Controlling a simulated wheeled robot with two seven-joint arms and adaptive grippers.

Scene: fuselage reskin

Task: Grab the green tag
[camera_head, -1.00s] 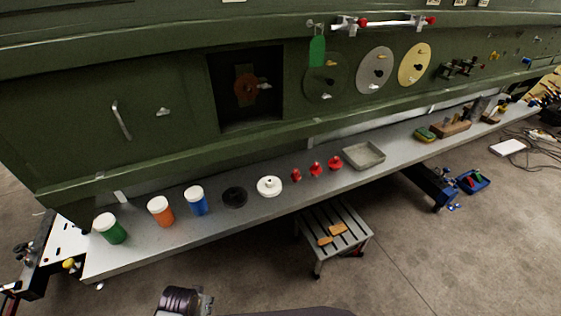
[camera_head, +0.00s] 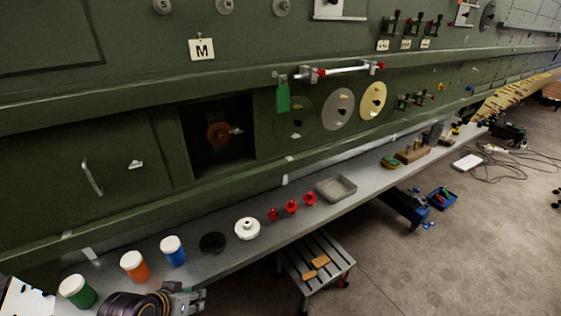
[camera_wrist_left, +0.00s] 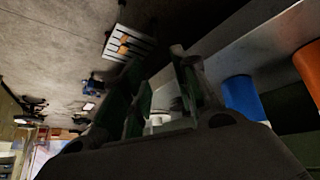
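The green tag (camera_head: 283,96) hangs from a small hook on the green fuselage wall, just left of the white rod with red ends (camera_head: 342,70). It hangs upright above the dark round disc. My left gripper (camera_head: 198,299) is low in the head view, in front of the shelf and well below and left of the tag. In the left wrist view its two fingers (camera_wrist_left: 160,95) stand apart with nothing between them that it grips. The tag cannot be made out in the left wrist view. My right gripper is not in view.
The grey shelf (camera_head: 225,262) carries jars, including an orange one (camera_head: 134,266), a white round piece (camera_head: 247,229), red knobs (camera_head: 291,207) and a grey tray (camera_head: 336,188). A step stool (camera_head: 316,262) stands below. Grey and yellow discs (camera_head: 373,101) sit right of the tag.

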